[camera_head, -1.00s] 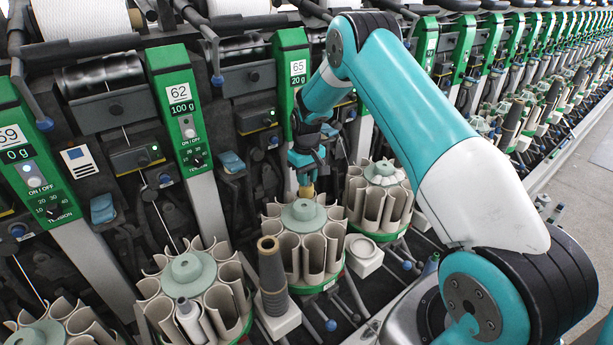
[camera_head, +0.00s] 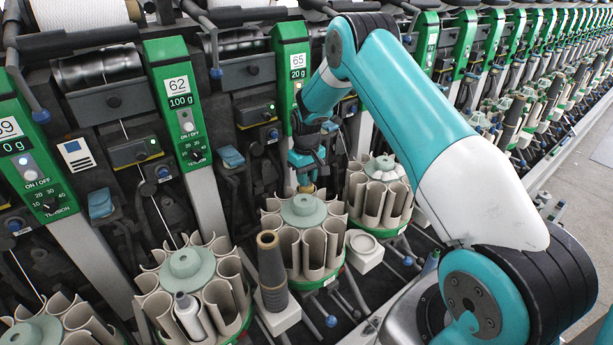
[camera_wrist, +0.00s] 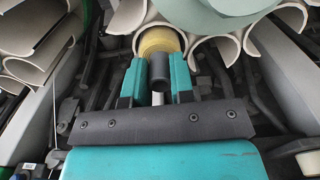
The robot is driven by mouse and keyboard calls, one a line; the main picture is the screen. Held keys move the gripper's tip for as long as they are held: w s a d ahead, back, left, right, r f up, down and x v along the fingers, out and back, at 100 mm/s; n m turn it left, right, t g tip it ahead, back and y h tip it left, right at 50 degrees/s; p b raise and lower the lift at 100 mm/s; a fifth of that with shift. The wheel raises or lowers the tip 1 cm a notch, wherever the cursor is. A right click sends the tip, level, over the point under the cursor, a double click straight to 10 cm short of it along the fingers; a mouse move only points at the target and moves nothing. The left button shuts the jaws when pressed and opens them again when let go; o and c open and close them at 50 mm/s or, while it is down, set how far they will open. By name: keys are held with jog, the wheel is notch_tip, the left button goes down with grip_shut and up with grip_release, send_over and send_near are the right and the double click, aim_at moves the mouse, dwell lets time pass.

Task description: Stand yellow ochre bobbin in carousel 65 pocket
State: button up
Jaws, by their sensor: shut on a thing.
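The yellow ochre bobbin (camera_wrist: 158,40) is in the wrist view, with its yellow winding inside a cream pocket at the edge of the carousel and its dark tube end between my fingers. My gripper (camera_wrist: 157,78) is shut on that tube. In the head view, only a small ochre part of the bobbin (camera_head: 307,188) shows below my gripper (camera_head: 306,178), at the back of carousel 65 (camera_head: 310,245). The bobbin's lower part is hidden by the pocket walls; I cannot tell whether it touches the pocket floor.
A dark bobbin stands on a peg (camera_head: 271,265) at the front left of carousel 65. A neighbouring carousel (camera_head: 195,300) holds a pale grey bobbin (camera_head: 187,312). Another carousel (camera_head: 380,200) is close on the right. Machine arms and levers crowd the back.

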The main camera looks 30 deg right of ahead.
jog(key=shift+f, duration=0.1)
jog(key=o, duration=0.9)
notch_tip(320, 180, up, 18)
jog(key=b, duration=0.3)
jog(key=shift+f, duration=0.25)
